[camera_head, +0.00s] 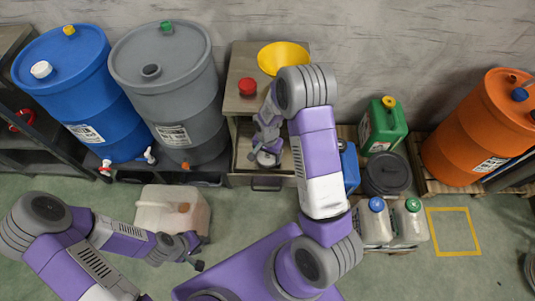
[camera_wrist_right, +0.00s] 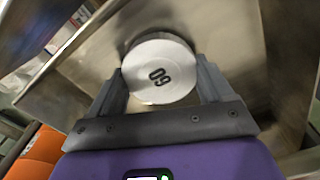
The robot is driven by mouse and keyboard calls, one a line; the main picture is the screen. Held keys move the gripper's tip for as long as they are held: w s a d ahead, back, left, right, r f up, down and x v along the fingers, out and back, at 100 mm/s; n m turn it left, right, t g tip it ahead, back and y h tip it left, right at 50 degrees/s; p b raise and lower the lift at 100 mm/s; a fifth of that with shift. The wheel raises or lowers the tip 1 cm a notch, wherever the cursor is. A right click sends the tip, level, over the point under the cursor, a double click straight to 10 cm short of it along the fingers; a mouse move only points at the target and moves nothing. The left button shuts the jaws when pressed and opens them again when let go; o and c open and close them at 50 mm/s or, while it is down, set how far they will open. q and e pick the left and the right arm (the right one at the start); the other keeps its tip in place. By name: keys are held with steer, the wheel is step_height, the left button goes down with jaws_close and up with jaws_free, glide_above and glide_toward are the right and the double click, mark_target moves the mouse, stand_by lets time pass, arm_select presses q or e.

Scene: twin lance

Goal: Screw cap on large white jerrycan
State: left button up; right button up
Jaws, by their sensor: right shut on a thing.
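The large white jerrycan (camera_head: 165,222) stands on the floor at lower left in the head view. Its top has an orange-brown patch, and I cannot make out the neck clearly. My left gripper (camera_head: 197,254) is at the jerrycan's lower right, its fingers apart and empty. My right gripper (camera_head: 268,156) reaches down into an open drawer under the bench. In the right wrist view it (camera_wrist_right: 162,88) is shut on a round white cap (camera_wrist_right: 160,68) marked "60", held between both fingers inside the metal drawer.
A yellow funnel (camera_head: 284,57) and a red cap (camera_head: 247,87) are on the bench (camera_head: 240,60). Blue (camera_head: 75,95) and grey (camera_head: 180,95) drums stand to its left. A green canister (camera_head: 384,125), two small jerrycans (camera_head: 408,228) and an orange drum (camera_head: 480,130) stand right.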

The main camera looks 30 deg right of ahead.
steer(key=shift+r+p, duration=2.25)
steer(key=shift+r, duration=1)
